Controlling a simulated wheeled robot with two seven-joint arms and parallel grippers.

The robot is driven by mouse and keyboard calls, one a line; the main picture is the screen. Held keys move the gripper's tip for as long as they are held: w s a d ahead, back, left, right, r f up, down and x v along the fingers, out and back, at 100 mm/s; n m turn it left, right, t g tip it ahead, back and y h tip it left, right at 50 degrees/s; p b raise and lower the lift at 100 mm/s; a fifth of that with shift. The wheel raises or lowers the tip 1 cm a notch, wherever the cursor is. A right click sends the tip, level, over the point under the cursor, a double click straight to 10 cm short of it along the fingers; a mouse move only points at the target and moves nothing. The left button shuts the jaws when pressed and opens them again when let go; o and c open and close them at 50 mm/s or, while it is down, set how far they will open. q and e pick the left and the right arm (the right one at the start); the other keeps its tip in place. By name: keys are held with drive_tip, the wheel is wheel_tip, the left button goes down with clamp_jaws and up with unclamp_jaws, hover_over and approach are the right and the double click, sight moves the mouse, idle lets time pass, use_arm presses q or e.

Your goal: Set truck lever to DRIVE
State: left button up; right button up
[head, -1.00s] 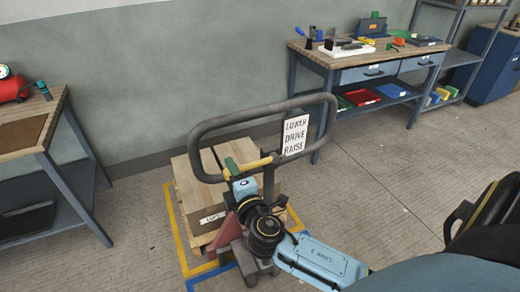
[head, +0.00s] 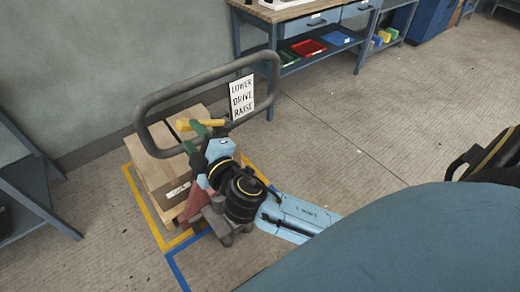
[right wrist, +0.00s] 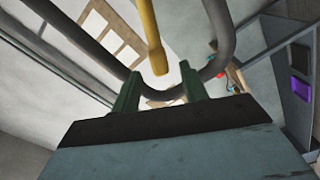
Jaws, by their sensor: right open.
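The pallet truck's grey loop handle (head: 148,106) stands upright, with a sign (head: 241,96) reading LOWER, DRIVE, RAISE from top to bottom on its right side. The yellow lever (head: 213,123) lies roughly level inside the loop, pointing towards the sign. My right gripper (head: 199,138), with green fingers, is at the lever from below and in front. In the right wrist view the lever's rounded end (right wrist: 157,55) shows in line with the gap between the open fingers (right wrist: 158,88). I cannot tell whether they touch it. My left gripper is out of view.
A workbench with coloured trays (head: 310,48) stands at the back. A bench frame (head: 30,190) is at the left. The floor (head: 370,120) to the right is clear.

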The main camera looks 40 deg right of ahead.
drive_tip(key=s+b, duration=0.1)
drive_tip(key=s, duration=0.8)
drive_tip(key=s+d+f+m+g+b, duration=0.1)
drive_tip(key=d+f+g+b, duration=0.1)
drive_tip(key=f, duration=1)
drive_tip(key=s+d+f+g+b, duration=0.1)
drive_tip(key=d+f+g+b, duration=0.1)
drive_tip(key=f, duration=1.1)
drive_tip(key=s+d+f+m+g+b, duration=0.1)
drive_tip(key=d+f+g, duration=0.2)
drive_tip(key=f, duration=0.9)
drive_tip(key=shift+s+f+m+g+h+b, duration=0.3)
drive_tip(key=shift+s+f+g+h+b, duration=0.1)
drive_tip(key=shift+g, duration=0.2)
drive_tip(key=shift+d, duration=0.1)
